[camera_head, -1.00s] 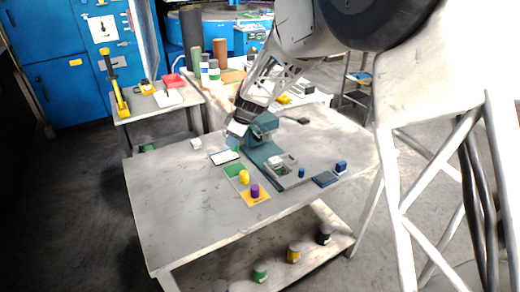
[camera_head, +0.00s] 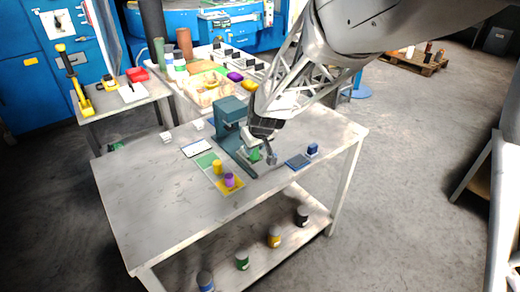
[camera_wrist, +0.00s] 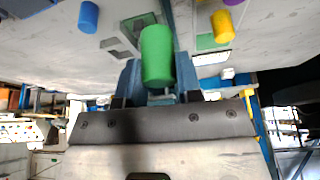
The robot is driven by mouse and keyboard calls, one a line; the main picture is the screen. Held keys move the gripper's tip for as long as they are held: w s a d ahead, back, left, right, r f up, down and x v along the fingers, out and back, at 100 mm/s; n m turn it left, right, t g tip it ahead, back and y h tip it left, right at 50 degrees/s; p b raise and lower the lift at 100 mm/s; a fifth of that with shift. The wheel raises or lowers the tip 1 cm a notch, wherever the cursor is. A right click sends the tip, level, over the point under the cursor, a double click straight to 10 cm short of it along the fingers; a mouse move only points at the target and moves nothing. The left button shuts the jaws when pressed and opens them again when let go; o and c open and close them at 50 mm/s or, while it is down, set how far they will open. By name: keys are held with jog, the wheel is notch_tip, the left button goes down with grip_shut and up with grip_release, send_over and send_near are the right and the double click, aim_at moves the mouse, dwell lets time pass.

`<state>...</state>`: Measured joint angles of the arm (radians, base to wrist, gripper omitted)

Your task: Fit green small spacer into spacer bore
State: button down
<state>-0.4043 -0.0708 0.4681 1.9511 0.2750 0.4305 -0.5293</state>
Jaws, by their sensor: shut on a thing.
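The green small spacer (camera_wrist: 157,55) is a green cylinder between the jaws of my gripper (camera_wrist: 160,92) in the wrist view. My gripper is shut on it. In the head view my gripper (camera_head: 268,158) is low over the fixture beside the teal press (camera_head: 229,112). The grey fixture plate (camera_wrist: 112,45) with dark square marks and a green patch shows behind the spacer in the wrist view. The spacer covers part of it. I cannot make out the spacer bore, or whether the spacer touches the plate.
A blue cylinder (camera_wrist: 88,17) stands beside the plate. A yellow cylinder (camera_head: 217,167) and a purple one (camera_head: 229,180) stand on coloured mats to the left. A dark blue pad (camera_head: 298,161) and blue block (camera_head: 313,149) lie right. The front of the table (camera_head: 150,215) is clear.

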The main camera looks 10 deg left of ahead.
jog(key=s+d+m+h, duration=0.1)
jog(key=s+d+m, duration=0.2)
jog(key=d, duration=0.3)
jog(key=shift+s+f+m+t, duration=0.15)
jog(key=shift+f+m+t, duration=0.15)
jog(key=w+a, duration=0.2)
jog(key=w, duration=0.3)
jog(key=w+a+f, duration=0.1)
jog(key=w, duration=0.4)
jog(key=w+a, duration=0.2)
jog(key=w, duration=0.3)
jog(key=shift+a+f, duration=0.25)
jog(key=shift+a, duration=0.05)
jog(key=shift+f, duration=1.75)
jog(key=shift+f, duration=0.1)
jog(key=c, duration=1.1)
grip_release()
